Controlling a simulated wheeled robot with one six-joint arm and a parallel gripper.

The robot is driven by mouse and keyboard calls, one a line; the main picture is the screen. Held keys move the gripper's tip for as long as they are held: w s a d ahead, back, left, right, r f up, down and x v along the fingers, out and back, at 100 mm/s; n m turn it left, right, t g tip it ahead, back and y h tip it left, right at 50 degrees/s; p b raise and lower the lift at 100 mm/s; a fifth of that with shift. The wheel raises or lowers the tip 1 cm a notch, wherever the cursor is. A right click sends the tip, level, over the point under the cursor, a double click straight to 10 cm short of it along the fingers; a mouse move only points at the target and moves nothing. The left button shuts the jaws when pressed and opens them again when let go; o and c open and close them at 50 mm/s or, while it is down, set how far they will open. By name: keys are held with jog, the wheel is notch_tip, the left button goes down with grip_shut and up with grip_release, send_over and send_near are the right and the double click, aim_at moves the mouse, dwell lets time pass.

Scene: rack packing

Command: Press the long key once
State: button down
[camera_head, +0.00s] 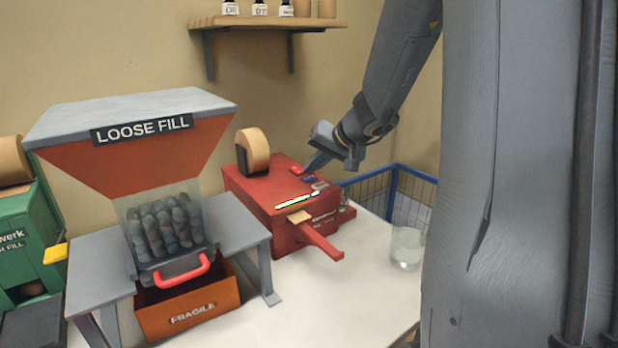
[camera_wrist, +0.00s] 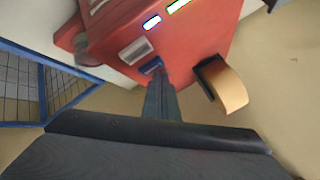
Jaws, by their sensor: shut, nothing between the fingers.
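The red tape machine (camera_head: 262,205) stands on the white table with a roll of tan tape on top. Its top carries a dark blue key (camera_wrist: 150,64) and a pale grey key (camera_wrist: 134,51) beside it. The grey key also shows in the head view (camera_head: 320,186). No readable label tells which is the long key; the grey one looks larger, but the blue one is partly covered. My gripper (camera_head: 308,171) is shut and empty, pointing down over the machine's top. In the wrist view its tip (camera_wrist: 157,74) is at the blue key; whether it touches is unclear.
A lit green strip (camera_head: 292,201) and a small lit window (camera_wrist: 152,22) lie near the keys. A clear glass (camera_head: 406,249) stands right of the machine. The loose-fill hopper (camera_head: 130,125) is at the left, and a blue wire basket (camera_head: 405,190) is behind at the right.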

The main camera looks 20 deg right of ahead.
jog(key=shift+r, duration=0.35)
notch_tip(320, 180, up, 5)
jog(key=p, duration=0.3)
dwell(0.4)
dwell(0.7)
